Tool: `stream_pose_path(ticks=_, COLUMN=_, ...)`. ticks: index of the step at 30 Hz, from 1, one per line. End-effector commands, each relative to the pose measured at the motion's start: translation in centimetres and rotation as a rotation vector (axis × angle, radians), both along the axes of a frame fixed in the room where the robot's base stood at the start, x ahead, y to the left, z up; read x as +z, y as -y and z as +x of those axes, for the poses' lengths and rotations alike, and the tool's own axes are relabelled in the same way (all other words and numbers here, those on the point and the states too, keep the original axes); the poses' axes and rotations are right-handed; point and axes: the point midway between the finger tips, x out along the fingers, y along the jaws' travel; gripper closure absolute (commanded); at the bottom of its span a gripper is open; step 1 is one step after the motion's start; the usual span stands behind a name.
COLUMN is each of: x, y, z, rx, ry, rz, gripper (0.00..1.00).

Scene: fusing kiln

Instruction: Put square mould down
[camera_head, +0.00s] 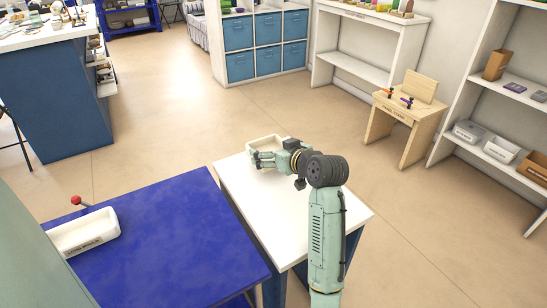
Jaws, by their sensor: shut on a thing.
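The square mould (264,142) is a cream, shallow, open-topped piece at the far end of a white-topped table (240,193). My gripper (258,160) is shut on its near side, with the fingers pointing left. The gripper and wrist cover part of the mould. I cannot tell whether its underside touches the table top or is held just above it.
A blue-topped table (165,230) stands to the left, bearing a white labelled container (85,235) near a red knob (76,200). A wooden stand (405,118) and a shelf unit (490,145) are at right. The white table's near left part is clear.

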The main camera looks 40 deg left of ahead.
Motion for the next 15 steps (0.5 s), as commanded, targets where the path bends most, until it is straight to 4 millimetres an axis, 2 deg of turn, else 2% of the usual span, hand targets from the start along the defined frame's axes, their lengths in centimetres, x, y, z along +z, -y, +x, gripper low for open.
stream_pose_path(ticks=9, x=-3.3, y=0.0, z=0.0, rx=0.001, ry=-0.001, rz=0.001, gripper=0.48)
stream_pose_path(ticks=15, x=-3.4, y=0.0, z=0.0, rx=0.0, ry=0.002, rz=0.001, gripper=0.48)
